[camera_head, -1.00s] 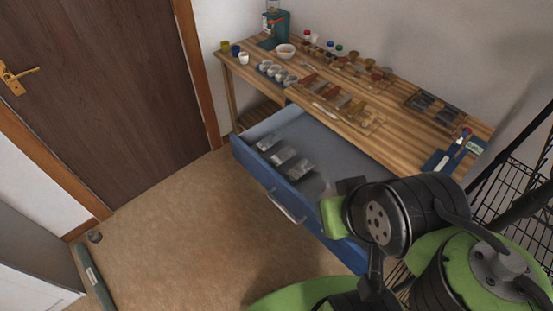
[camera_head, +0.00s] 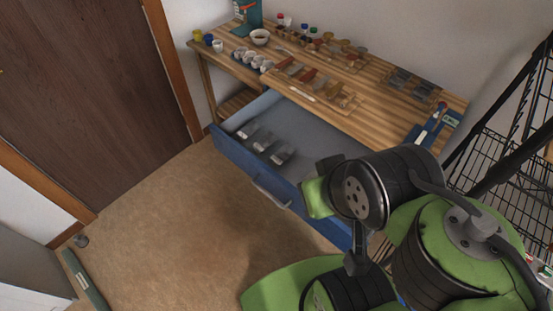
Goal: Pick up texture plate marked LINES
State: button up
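Several dark grey plates with lighter ends lie in the open blue drawer (camera_head: 325,147), toward its left side. The nearest plate (camera_head: 283,155), a middle plate (camera_head: 266,142) and a far plate (camera_head: 248,130) show in the head view. Their markings are too small to read, so I cannot tell which one is marked LINES. My arm hangs over the right part of the drawer, right of the plates and apart from them. My gripper's fingertips are hidden or cannot be made out.
The wooden workbench (camera_head: 375,128) carries cups, a bowl (camera_head: 260,37), jars, a tool board and a dark tray (camera_head: 413,86). A blue clipboard-like item (camera_head: 436,127) lies at its right end. A black wire rack (camera_head: 505,165) stands right. The floor (camera_head: 180,230) before the drawer is clear.

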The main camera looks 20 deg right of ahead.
aim_at(247, 132)
jog(key=i+j+z, duration=0.1)
jog(key=i+j, duration=0.15)
jog(key=i+j+z, duration=0.25)
jog(key=i+j, duration=0.2)
jog(key=i+j+z, duration=0.15)
jog(key=j, duration=0.3)
jog(key=i+j+z, duration=0.1)
jog(key=i+j, duration=0.2)
jog(key=i+j+z, duration=0.15)
jog(key=j, duration=0.2)
jog(key=i+j+z, duration=0.1)
jog(key=j, duration=0.3)
jog(key=i+j+z, duration=0.15)
jog(key=j, duration=0.25)
jog(key=i, duration=0.1)
